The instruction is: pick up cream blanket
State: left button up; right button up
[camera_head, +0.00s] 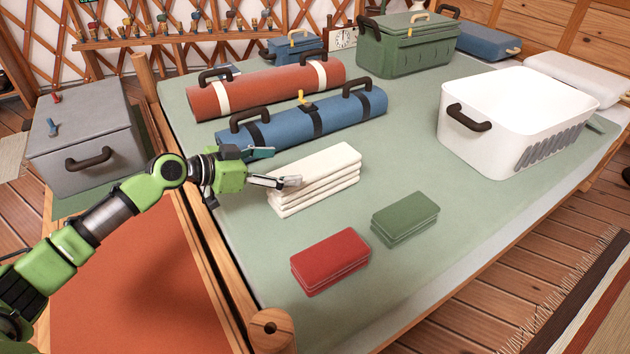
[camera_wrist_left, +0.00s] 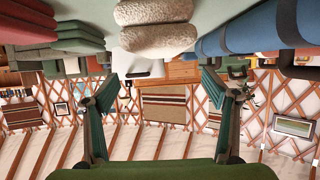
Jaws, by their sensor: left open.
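The cream blanket (camera_head: 325,178) is a folded, layered stack lying on the green-covered bed, right of my left gripper (camera_head: 273,168) in the head view. My left gripper is open and empty, its fingers at the blanket's left end; one finger overlaps the blanket's edge in this view, and I cannot tell if they touch. In the left wrist view, which looks upside down, the blanket (camera_wrist_left: 155,38) shows at the top centre, beyond and between the spread fingertips (camera_wrist_left: 160,85). My right gripper is not in view.
A blue roll (camera_head: 335,118) and a red roll (camera_head: 268,92) lie behind the blanket. Folded red (camera_head: 330,262) and green (camera_head: 405,220) cloths lie in front. A white basket (camera_head: 470,150) stands at right, a green crate (camera_head: 408,47) at the back. The bed between blanket and basket is clear.

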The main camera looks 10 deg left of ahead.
aim_at(315, 163)
pick_arm(q)
jog(key=b+x, duration=0.1)
jog(key=x, duration=1)
jog(key=shift+f, duration=0.2)
jog(key=c, duration=1.6)
jog(key=shift+r, duration=0.15)
